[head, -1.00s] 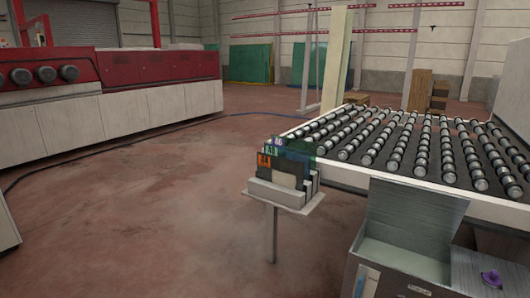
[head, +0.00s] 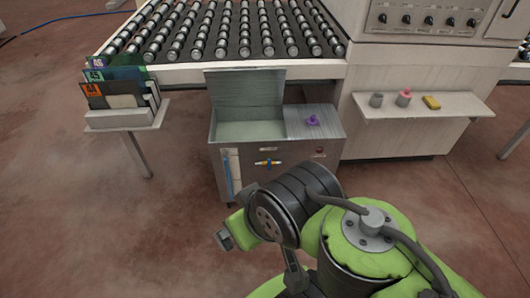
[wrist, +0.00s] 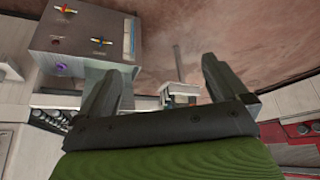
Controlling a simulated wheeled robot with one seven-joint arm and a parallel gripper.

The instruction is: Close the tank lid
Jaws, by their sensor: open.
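The tank (head: 225,185) is a grey metal box in front of the roller table in the head view. Its tank lid (head: 245,88) is a flat metal panel standing up, open, at the back left of the top. The left part of the tank is uncovered; a purple knob (head: 312,120) sits on the covered right part. The tank also shows upside down in the wrist view (wrist: 75,35), at upper left. My gripper (wrist: 162,68) is open and empty, with its two fingers apart. It is nearer than the tank and not touching the lid.
The roller table (head: 180,72) is behind the tank. A stand with numbered plates (head: 115,100) is at the left. At the right, a shelf (head: 440,110) holds a grey cup, a pink item and a yellow block. The floor in front is clear.

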